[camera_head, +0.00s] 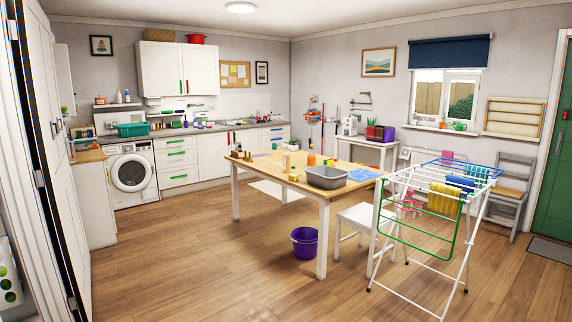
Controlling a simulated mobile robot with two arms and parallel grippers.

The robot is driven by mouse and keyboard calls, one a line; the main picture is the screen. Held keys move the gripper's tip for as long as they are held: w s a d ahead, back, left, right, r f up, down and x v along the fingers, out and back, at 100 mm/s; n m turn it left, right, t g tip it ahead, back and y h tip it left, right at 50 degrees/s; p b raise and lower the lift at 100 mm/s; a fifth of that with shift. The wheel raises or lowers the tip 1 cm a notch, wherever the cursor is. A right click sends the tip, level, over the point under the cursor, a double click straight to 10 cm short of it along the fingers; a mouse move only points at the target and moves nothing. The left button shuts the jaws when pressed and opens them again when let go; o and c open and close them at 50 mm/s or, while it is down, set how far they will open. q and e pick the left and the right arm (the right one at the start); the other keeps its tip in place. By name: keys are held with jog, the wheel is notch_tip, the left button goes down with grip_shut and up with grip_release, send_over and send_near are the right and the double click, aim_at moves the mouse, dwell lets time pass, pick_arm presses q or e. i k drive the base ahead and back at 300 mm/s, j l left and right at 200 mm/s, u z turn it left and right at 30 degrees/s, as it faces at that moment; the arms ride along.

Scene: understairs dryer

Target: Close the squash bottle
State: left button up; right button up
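An orange bottle (311,159) stands upright on the wooden table (262,173), behind the grey basin; it may be the squash bottle. It is too small in the picture to tell whether a cap is on it. No loose cap can be made out for certain among the small things on the table. Neither of my grippers shows in the head view.
The grey basin (327,177) sits on the table. A purple bucket (305,242) is on the floor by a table leg. The floor at front left is clear.

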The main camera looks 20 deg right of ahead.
aim_at(286, 155)
jog(key=i+l+z, duration=0.35)
jog(key=i, duration=0.3)
jog(key=i+l+z, duration=0.3)
jog(key=i, duration=0.4)
jog(key=i+z, duration=0.35)
jog(key=i, duration=0.35)
jog(key=i+u, duration=0.15)
jog(key=i, duration=0.35)
jog(key=i+l+u, duration=0.1)
jog(key=i, duration=0.35)
jog(key=i+l+u, duration=0.15)
jog(key=i, duration=0.35)
jog(key=i+l+u, duration=0.1)
jog(key=i+l, duration=0.15)
jog(key=i, duration=0.2)
jog(key=i+l+u, duration=0.15)
jog(key=i, duration=0.3)
jog(key=u, duration=1.15)
jog(key=i+u, duration=0.1)
jog(key=i, duration=4.95)
jog(key=l, duration=0.1)
